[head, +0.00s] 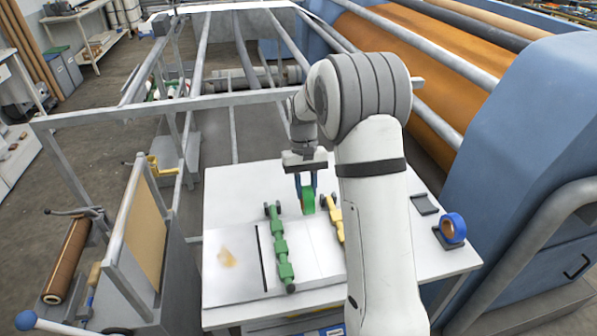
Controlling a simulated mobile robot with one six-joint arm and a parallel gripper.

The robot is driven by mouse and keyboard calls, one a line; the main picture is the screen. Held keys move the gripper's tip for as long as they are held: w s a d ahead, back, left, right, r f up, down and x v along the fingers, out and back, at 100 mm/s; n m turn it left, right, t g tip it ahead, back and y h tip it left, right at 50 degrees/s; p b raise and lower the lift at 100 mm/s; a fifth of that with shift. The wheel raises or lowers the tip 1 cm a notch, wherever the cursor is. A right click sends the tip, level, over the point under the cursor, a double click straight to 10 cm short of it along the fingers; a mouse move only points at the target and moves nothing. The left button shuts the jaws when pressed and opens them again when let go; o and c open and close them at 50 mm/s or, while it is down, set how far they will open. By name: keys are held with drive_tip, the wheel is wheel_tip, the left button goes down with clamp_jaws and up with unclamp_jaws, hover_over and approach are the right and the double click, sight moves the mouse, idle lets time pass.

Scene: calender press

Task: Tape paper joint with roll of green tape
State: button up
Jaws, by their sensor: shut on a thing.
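My gripper (307,190) points down over the white table (225,195) and is shut on the roll of green tape (308,203). The tape roll stands on edge between the fingers. I cannot tell whether it touches the surface below. White paper sheets (312,246) lie on the table, with a dark line (262,258) running along the left part. A green clamp bar (281,250) lies across the paper, left of my gripper. A yellow tool (336,218) lies just right of the tape, partly hidden by my arm.
A roll of blue tape (453,228) stands in a dark holder at the table's right, near an empty dark holder (424,204). The large blue press (520,130) borders the right side. A metal frame (190,100) stands at the left. The table's back left is clear.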

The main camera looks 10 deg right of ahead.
drive_tip(key=shift+w+a, duration=0.1)
drive_tip(key=shift+w, duration=0.05)
drive_tip(key=shift+s+a+b, duration=0.1)
drive_tip(key=shift+s+b, duration=0.2)
drive_tip(key=shift+s, duration=0.2)
drive_tip(key=shift+s+f+b, duration=0.55)
drive_tip(key=shift+s+b, duration=0.35)
drive_tip(key=shift+s, duration=0.75)
drive_tip(key=shift+s+f+b, duration=0.5)
drive_tip(key=shift+s+b, duration=0.45)
drive_tip(key=shift+s, duration=0.7)
drive_tip(key=shift+s+f+b, duration=0.55)
drive_tip(key=shift+s+b, duration=0.35)
drive_tip(key=shift+s, duration=0.75)
drive_tip(key=shift+f, duration=0.3)
drive_tip(key=shift+w, duration=0.1)
drive_tip(key=shift+w+r, duration=0.1)
drive_tip(key=shift+w, duration=0.3)
